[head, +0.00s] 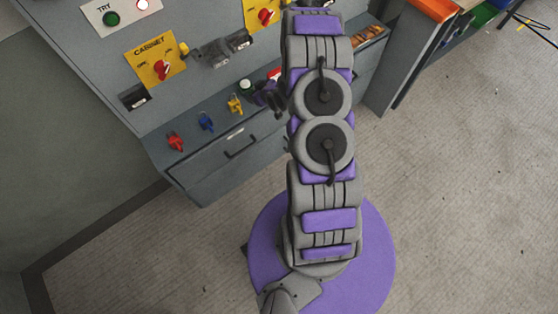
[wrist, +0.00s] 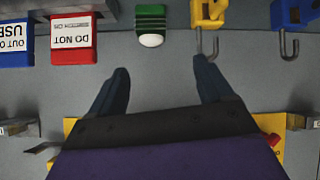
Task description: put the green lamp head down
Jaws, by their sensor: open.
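In the wrist view the green lamp head (wrist: 151,20) rests on the grey ledge, its rounded white end towards my gripper. It sits between a red tagged padlock (wrist: 71,50) and a yellow padlock (wrist: 207,13). My gripper (wrist: 160,78) is open and empty. Its dark fingers are spread wide, and their tips stop short of the lamp head, which lies beyond them and roughly between them. In the head view my arm reaches over the grey cabinet ledge.
A blue tagged padlock (wrist: 15,45) and a blue padlock (wrist: 290,15) also line the ledge. In the head view a yellow CABINET plate (head: 155,62) with a red switch and a TRY panel (head: 122,12) are above. A drawer (head: 235,150) is below the ledge.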

